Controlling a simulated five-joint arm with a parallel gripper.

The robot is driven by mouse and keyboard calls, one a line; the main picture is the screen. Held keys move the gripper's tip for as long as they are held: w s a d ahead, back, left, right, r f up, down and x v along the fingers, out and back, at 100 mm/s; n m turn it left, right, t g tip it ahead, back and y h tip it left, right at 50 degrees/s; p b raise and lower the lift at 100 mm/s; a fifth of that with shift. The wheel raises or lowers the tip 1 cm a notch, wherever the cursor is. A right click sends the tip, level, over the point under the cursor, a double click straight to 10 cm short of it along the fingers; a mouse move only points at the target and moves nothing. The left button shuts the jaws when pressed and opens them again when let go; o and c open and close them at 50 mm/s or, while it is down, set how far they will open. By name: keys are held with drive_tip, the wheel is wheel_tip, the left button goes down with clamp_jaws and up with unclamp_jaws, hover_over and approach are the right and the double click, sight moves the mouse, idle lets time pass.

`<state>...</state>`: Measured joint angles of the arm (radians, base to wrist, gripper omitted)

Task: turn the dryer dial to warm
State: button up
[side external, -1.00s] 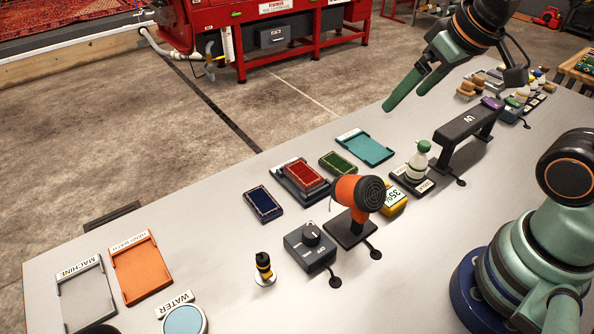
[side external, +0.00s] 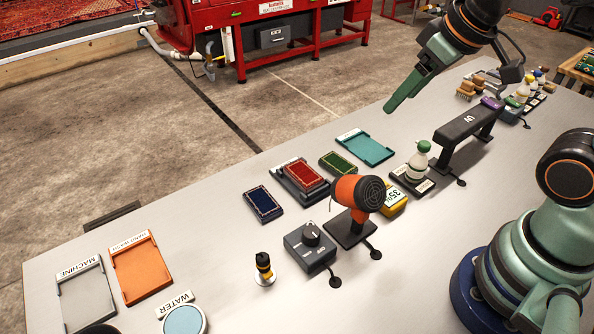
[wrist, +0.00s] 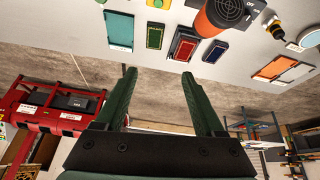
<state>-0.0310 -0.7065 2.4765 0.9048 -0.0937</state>
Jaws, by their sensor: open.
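The dryer dial (side external: 311,231) is a dark round knob on top of a grey box (side external: 316,256) near the front middle of the table, in the side view. The dial's setting is too small to read. The orange and black dryer (side external: 358,192) stands on a dark base just right of the box. It also shows at the top of the wrist view (wrist: 222,14). My gripper (side external: 393,106) is high above the back of the table, up and right of the dial and well apart from it. In the wrist view its green fingers (wrist: 158,80) are spread and empty.
Small rugs in red (side external: 301,173), blue (side external: 263,203) and green (side external: 338,163) lie behind the dryer. A black-and-yellow cylinder (side external: 264,267) stands left of the dial box. A white bottle (side external: 418,162) and a dark UV bench (side external: 466,130) stand to the right.

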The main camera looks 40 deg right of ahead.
drive_tip(key=w+a+f+n+g, duration=0.2)
drive_tip(key=a+f+n+g, duration=0.15)
drive_tip(key=a+n, duration=0.95)
drive_tip(key=n+g, duration=0.2)
drive_tip(key=n, duration=1.1)
approach(311, 232)
wheel_tip(311, 232, down, 9)
drive_tip(key=shift+r, duration=0.15)
clamp_jaws()
